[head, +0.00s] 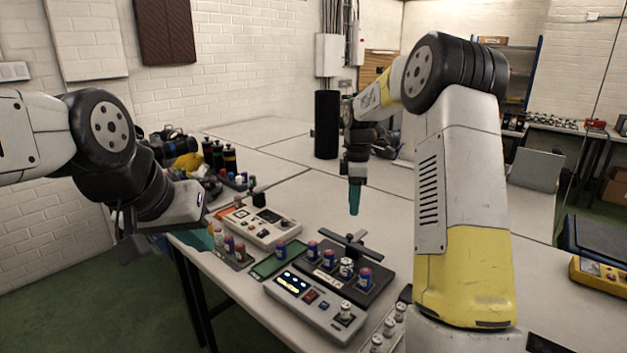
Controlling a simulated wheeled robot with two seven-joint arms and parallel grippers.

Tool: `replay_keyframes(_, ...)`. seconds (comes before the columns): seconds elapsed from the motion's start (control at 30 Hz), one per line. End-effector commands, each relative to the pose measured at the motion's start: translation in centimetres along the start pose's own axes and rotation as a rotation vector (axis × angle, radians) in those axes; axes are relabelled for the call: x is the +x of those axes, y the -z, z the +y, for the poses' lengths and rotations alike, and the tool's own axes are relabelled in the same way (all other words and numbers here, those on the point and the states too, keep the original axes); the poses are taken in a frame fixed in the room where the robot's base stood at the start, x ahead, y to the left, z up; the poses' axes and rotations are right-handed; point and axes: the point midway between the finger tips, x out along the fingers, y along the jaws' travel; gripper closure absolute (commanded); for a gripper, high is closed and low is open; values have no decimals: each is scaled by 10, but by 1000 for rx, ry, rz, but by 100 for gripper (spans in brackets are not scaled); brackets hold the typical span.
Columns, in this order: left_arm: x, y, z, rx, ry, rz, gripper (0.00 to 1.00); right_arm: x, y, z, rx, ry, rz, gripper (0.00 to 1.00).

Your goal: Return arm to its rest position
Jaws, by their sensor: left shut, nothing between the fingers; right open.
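My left arm comes in at the left edge, bent at its black joint. My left gripper (198,238) hangs low by the table's left edge; its teal fingers are partly hidden by the arm, and it is shut with nothing seen in it. My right arm stands large at the right and reaches over the table. My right gripper (355,200) points straight down with teal fingers, seen nearly edge-on. It is open and empty, above the dark tray (380,281) of small cans and apart from it.
A grey device with a lit display (318,305) stands in front of the tray. A white device (257,222) and a green-edged board (276,262) lie to its left. A tall black cylinder (327,125) stands behind. Bottles and clutter crowd the left; the table's middle back is clear.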

Motion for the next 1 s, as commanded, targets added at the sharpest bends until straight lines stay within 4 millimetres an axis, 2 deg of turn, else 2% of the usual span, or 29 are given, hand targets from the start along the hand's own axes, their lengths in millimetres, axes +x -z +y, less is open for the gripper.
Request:
replay_keyframes(0.03, 0, 0, 0, 0, 0, 0, 100, -23, 0, -13, 59, -30, 9, 57)
replay_keyframes(0.2, 0, 0, 0, 0, 0, 0, 100, -82, -1, -69, 320, -114, 65, 57)
replay_keyframes(0.4, 0, 0, 0, 0, 0, 0, 100, -128, -3, -146, 633, -191, 166, 57)
replay_keyframes(0.53, 0, 0, 0, 0, 0, 0, 100, -143, -5, -198, 837, -224, 253, 57)
replay_keyframes(0.7, 0, 0, 0, 0, 0, 0, 100, -146, -7, -262, 1092, -239, 382, 57)
replay_keyframes(0.83, 0, 0, 0, 0, 0, 0, 100, -139, -8, -297, 1241, -234, 466, 57)
replay_keyframes(1.0, 0, 0, 0, 0, 0, 0, 100, -132, -7, -319, 1344, -221, 526, 57)
